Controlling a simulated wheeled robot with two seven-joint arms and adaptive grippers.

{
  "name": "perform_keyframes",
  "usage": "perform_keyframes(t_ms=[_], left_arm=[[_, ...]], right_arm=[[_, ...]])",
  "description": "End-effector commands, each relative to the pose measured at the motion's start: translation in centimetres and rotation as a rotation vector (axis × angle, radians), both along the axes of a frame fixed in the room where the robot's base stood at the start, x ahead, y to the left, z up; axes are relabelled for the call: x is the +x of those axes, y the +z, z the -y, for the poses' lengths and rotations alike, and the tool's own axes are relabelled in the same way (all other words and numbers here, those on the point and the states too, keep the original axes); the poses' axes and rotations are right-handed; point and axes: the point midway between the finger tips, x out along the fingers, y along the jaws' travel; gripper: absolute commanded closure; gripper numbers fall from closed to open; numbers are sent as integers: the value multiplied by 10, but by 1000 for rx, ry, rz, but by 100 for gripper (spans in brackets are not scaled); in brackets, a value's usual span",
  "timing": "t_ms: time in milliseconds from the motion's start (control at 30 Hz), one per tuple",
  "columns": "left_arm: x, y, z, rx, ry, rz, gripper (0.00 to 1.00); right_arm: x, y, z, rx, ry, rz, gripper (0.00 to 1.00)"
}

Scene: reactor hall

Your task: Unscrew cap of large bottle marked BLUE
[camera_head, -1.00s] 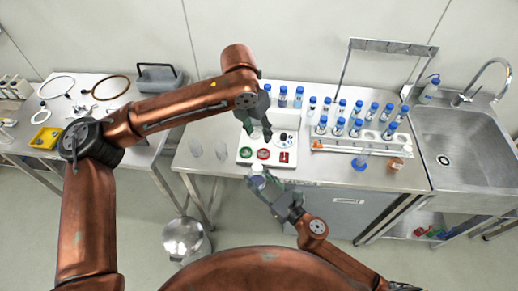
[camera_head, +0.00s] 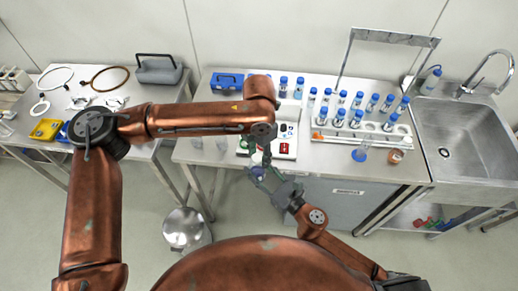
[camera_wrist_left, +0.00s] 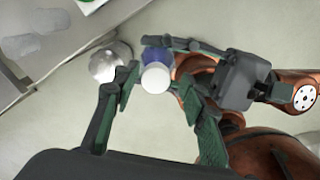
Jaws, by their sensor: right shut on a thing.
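The bottle has a round white top (camera_wrist_left: 155,78) and a blue part behind it in the left wrist view. In the head view it shows only as a small blue patch (camera_head: 258,172) between the grippers. My right gripper (camera_head: 266,177) is shut on the bottle and holds it off the table's front edge; its fingers also show in the left wrist view (camera_wrist_left: 175,45). My left gripper (camera_head: 261,158) is open just above the bottle. In its wrist view its two fingers (camera_wrist_left: 157,88) stand on either side of the white top, with gaps. The marking is not readable.
A white panel with knobs (camera_head: 288,148) sits on the table behind the grippers. A rack (camera_head: 318,134) of several blue-capped bottles stands to its right, beside the sink (camera_head: 465,130). A metal bin (camera_head: 184,228) stands on the floor. Clear glasses (camera_head: 196,143) stand left of the panel.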

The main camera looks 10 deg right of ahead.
Motion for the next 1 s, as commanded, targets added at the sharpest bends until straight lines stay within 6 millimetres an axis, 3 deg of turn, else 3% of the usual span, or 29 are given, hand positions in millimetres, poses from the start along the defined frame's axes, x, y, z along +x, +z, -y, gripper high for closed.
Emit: perform_keyframes(t_ms=[300,867,1000], left_arm=[[0,-2,0,-1,0,1,62],[-2,-2,2,-4,-4,-3,100],[-3,-2,3,-5,-2,-5,100]], right_arm=[[0,1,0,1,0,1,100],[0,0,0,1,0,1,100],[1,0,0,1,0,1,100]])
